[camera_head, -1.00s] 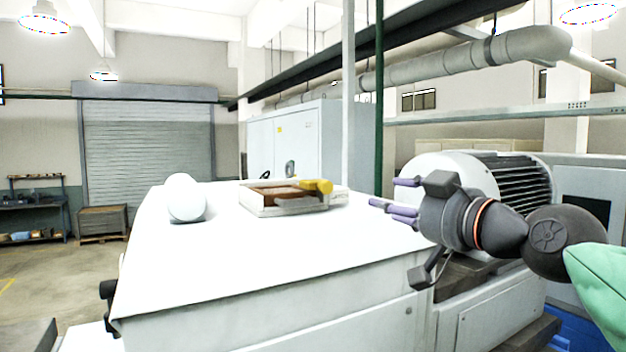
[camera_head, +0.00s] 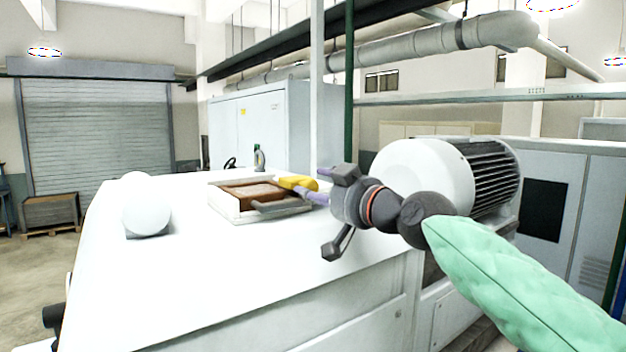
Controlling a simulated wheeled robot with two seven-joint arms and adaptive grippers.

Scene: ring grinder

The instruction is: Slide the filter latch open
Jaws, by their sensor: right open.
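A white tray-like box (camera_head: 226,203) holds a brown block (camera_head: 254,193) on top of the white machine. A yellow part (camera_head: 297,183) sits at the box's far right corner, and a grey bar (camera_head: 283,208) lies along its near right side. No part is clearly recognisable as the filter latch. My right gripper (camera_head: 311,197) reaches in from the right, its lilac fingers open and pointing left at the box's right end. The fingers overlap the yellow part's right end in the picture; I cannot tell if they touch. My left gripper is out of view.
The white machine top (camera_head: 210,275) is broad and mostly clear. A white rounded object (camera_head: 146,204) stands at its left. A large white motor (camera_head: 430,175) with black fins is close behind my right arm. A grey-blue cabinet (camera_head: 290,125) stands behind.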

